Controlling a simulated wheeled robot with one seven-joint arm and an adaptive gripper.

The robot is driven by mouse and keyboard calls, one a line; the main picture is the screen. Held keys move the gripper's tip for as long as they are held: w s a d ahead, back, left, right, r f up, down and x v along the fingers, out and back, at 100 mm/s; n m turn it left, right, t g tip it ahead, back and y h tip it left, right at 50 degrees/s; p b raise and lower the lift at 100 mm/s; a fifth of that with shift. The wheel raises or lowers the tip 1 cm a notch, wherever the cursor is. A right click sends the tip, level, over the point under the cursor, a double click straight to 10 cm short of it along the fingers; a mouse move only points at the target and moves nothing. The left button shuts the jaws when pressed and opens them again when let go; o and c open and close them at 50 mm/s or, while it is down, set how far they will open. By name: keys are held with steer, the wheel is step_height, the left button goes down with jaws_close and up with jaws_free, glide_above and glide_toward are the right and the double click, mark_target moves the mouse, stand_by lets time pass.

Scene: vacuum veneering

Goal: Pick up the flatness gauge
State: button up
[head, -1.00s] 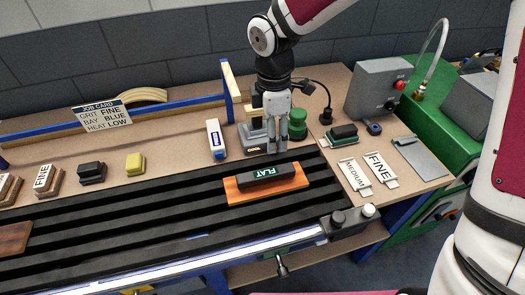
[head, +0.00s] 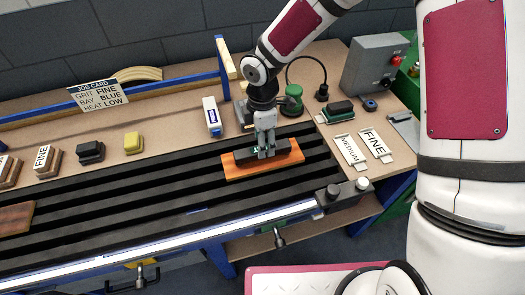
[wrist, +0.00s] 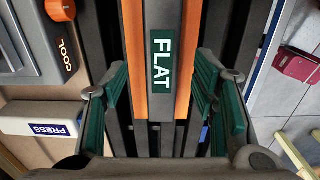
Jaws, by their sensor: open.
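The flatness gauge (head: 284,152) is a dark bar with a green label reading FLAT. It lies on an orange-brown wooden board (head: 238,171) on the black slatted bed. My gripper (head: 265,152) is over the middle of the gauge, pointing down, and hides part of its label in the head view. In the wrist view the gauge (wrist: 161,20) runs up the middle with its label facing me. My gripper (wrist: 162,92) is open there, with one green-padded finger on each side of the gauge. I cannot tell whether the fingers touch it.
A white box labelled PRESS (wrist: 38,128) lies to the left in the wrist view. A green round knob (head: 291,103) stands behind my gripper. MEDIUM (head: 350,151) and FINE (head: 376,145) strips lie to the right.

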steer(key=shift+s+f+p, duration=0.1)
steer(key=shift+f+p, duration=0.2)
steer(key=shift+f, duration=1.5)
jaws_close()
steer(key=shift+r, duration=0.1)
